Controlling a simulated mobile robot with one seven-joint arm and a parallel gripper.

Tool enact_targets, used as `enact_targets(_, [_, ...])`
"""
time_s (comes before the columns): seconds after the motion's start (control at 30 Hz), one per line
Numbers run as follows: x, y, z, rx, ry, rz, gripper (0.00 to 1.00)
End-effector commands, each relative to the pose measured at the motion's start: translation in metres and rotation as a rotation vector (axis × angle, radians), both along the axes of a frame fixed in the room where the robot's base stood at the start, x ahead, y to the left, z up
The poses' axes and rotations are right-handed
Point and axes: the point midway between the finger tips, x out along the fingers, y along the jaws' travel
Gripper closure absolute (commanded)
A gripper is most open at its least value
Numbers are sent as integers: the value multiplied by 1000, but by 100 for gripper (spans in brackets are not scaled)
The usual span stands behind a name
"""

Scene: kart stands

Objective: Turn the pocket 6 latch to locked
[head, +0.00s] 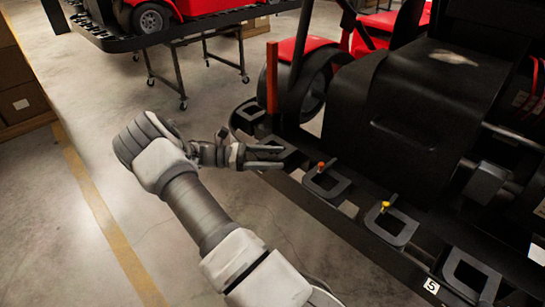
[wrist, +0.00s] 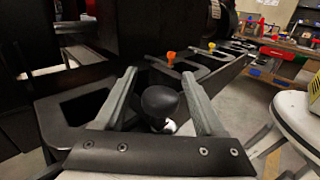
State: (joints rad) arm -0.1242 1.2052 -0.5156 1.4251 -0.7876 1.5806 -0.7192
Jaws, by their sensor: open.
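My gripper (head: 281,157) is open at the edge of the kart stand, beside a row of black pocket frames. In the wrist view, a round black knob (wrist: 160,101) sits between my open fingers (wrist: 159,75), with a small white part below it. I cannot tell whether the fingers touch it. A black frame (wrist: 65,117) lies beside it on the left. An orange-red knob (head: 320,166) and a yellow knob (head: 385,205) stand on the neighbouring frames; the orange one also shows in the wrist view (wrist: 171,56). No number 6 is readable, and the knob's latch position is unclear.
A label reading 5 (head: 431,286) is on the stand's edge, near another frame (head: 470,275). A dark kart body (head: 420,110) and an upright orange post (head: 272,77) rise behind the row. The concrete floor (head: 60,220) on the left is clear.

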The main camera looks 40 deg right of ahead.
Motion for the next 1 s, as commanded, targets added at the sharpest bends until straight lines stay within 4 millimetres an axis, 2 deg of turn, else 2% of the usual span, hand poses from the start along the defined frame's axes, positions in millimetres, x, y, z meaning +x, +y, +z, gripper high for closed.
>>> enact_targets(0.23, [13,14,-1,2,-1,4,28])
enact_targets(0.7, [76,86,-2,1,-2,3,28])
enact_targets(1.0, [104,117,-2,-3,0,1,28])
